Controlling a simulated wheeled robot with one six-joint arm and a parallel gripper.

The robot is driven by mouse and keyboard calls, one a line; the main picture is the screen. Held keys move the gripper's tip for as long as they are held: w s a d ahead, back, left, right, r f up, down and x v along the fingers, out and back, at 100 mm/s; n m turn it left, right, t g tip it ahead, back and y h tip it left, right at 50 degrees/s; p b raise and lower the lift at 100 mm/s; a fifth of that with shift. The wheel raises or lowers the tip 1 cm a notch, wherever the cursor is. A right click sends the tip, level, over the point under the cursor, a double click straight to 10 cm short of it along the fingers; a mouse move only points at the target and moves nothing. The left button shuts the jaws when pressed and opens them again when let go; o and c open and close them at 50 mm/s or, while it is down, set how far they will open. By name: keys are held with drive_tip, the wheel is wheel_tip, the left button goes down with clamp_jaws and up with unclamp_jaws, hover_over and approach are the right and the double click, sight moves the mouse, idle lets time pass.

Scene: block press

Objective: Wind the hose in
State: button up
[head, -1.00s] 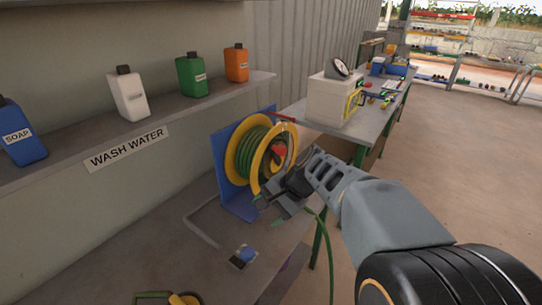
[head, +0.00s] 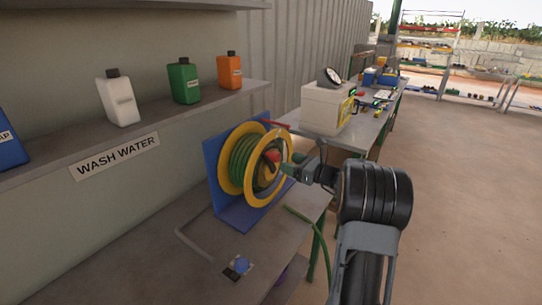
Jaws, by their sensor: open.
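The hose reel has yellow rims (head: 226,185) and stands on a blue bracket (head: 212,160) on the bench. Green hose (head: 241,158) is wound around its drum. A loose length of green hose (head: 299,216) lies over the bench's right edge and hangs down. A red part (head: 272,156) shows at the face of the reel. My gripper (head: 287,168) is open at the right side of the reel's front rim, close to the red part. I cannot tell whether it touches the reel.
A shelf above holds a white bottle (head: 118,98), a green bottle (head: 184,82) and an orange bottle (head: 230,72). A blue button (head: 242,264) sits on the bench (head: 180,275). A second table with a cream box (head: 322,110) stands behind. Open floor lies right.

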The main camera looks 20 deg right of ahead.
sight(271, 156)
drive_tip(key=p+x, duration=0.1)
drive_tip(key=x, duration=0.7)
drive_tip(key=shift+w+a, duration=0.25)
drive_tip(key=shift+w, duration=0.05)
drive_tip(key=shift+c, duration=0.2)
